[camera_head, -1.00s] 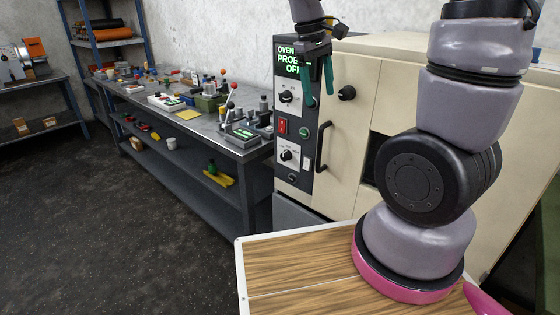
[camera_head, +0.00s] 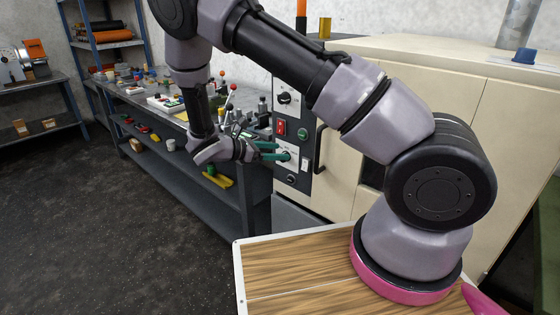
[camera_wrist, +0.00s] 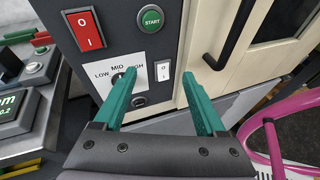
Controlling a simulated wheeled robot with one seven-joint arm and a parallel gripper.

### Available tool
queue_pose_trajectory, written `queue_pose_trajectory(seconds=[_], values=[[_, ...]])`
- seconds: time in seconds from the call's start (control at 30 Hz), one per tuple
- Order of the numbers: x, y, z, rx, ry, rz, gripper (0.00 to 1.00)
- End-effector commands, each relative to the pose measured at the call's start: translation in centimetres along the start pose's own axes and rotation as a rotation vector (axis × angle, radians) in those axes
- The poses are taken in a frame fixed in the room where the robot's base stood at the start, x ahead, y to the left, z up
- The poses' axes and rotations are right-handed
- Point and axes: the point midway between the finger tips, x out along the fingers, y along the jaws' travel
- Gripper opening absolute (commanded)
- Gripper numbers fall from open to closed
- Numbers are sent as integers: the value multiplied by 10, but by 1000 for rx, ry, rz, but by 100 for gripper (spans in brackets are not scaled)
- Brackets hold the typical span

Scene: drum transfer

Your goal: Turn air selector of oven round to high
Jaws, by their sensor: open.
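The oven (camera_head: 345,85) is cream with a dark control panel on its left side. Its air selector (camera_wrist: 117,76) is a small dark knob on a white LOW-MID-HIGH plate (camera_wrist: 140,72). In the wrist view the left green finger partly covers the knob, so its pointing direction cannot be read.
A red rocker switch (camera_wrist: 86,30) and green START button (camera_wrist: 151,18) sit above the plate. A white rocker switch (camera_wrist: 162,71) is to its right, and a black round fitting (camera_wrist: 139,101) below. The oven door handle (camera_head: 319,150) is right of the panel. A cluttered workbench (camera_head: 247,165) stands left.

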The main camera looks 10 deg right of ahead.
Motion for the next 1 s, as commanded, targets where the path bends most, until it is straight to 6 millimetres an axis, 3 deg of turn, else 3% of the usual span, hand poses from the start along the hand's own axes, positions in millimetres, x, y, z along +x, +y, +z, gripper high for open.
queue_pose_trajectory(seconds=[0.03, 0.2, 0.4, 0.57, 1.0], values=[[-2, 3, -20, -72, -60, 60, 73], [-10, 15, -66, -262, -228, 234, 73], [-16, 21, -92, -363, -328, 333, 73], [-8, 26, -92, -374, -340, 343, 73], [61, 55, -72, -372, -336, 341, 73]])
